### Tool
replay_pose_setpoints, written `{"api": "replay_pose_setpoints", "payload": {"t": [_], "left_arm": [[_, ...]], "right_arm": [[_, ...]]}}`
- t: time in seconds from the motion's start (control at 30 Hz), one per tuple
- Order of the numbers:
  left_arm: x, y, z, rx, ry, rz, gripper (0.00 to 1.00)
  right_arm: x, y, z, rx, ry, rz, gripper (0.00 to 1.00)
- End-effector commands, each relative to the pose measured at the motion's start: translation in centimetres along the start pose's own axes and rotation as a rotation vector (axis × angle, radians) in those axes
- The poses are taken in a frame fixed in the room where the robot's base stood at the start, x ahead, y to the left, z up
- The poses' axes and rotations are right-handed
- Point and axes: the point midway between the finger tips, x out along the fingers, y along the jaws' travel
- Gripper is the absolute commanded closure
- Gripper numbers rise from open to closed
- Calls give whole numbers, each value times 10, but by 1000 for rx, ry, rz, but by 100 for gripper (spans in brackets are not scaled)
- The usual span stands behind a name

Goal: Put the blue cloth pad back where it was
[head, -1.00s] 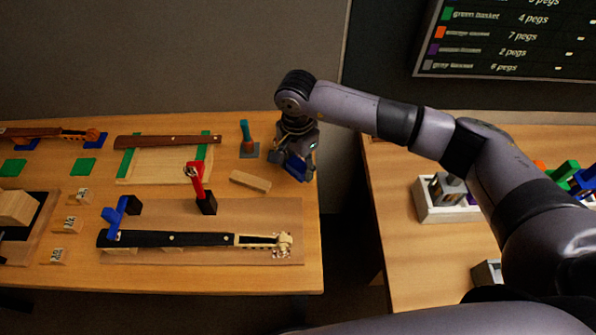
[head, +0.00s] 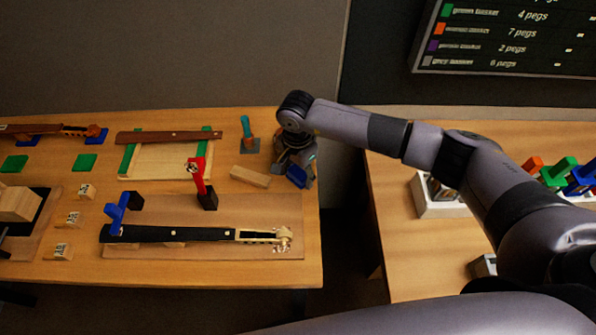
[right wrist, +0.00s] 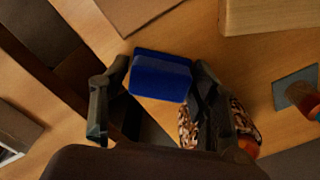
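The blue cloth pad (right wrist: 161,76) sits between the two fingers of my right gripper (right wrist: 160,72) in the right wrist view, with a finger against each side. In the head view the right gripper (head: 298,178) points down by the right end of the left bench, and part of the pad (head: 297,174) shows as blue at its fingers. I cannot tell whether the pad touches the bench top. My left gripper is not in view.
A pale wood block (head: 250,176) and a teal-handled tool on a grey pad (head: 249,146) are left of the gripper. A board (head: 290,210) with a dark violin neck lies in front. A gap separates the left bench (head: 308,268) from the right bench (head: 400,270).

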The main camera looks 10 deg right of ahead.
Motion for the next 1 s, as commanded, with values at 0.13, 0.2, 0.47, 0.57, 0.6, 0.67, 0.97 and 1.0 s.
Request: {"api": "replay_pose_setpoints", "payload": {"t": [0.13,0.2,0.47,0.57,0.6,0.67,0.97,1.0], "left_arm": [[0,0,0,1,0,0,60],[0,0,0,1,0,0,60],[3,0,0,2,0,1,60],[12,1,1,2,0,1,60],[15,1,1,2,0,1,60],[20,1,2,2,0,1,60],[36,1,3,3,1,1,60],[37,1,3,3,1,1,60]], "right_arm": [[0,0,0,0,0,0,42],[0,0,0,0,0,0,42],[-15,-2,-1,-1,3,-5,42],[-34,-2,-2,-1,3,-7,42],[-43,-2,-1,-2,3,-7,42],[-57,-2,-1,-2,3,-7,42],[-111,-1,-1,-1,2,-3,42],[-115,-1,0,0,1,-2,42]]}}
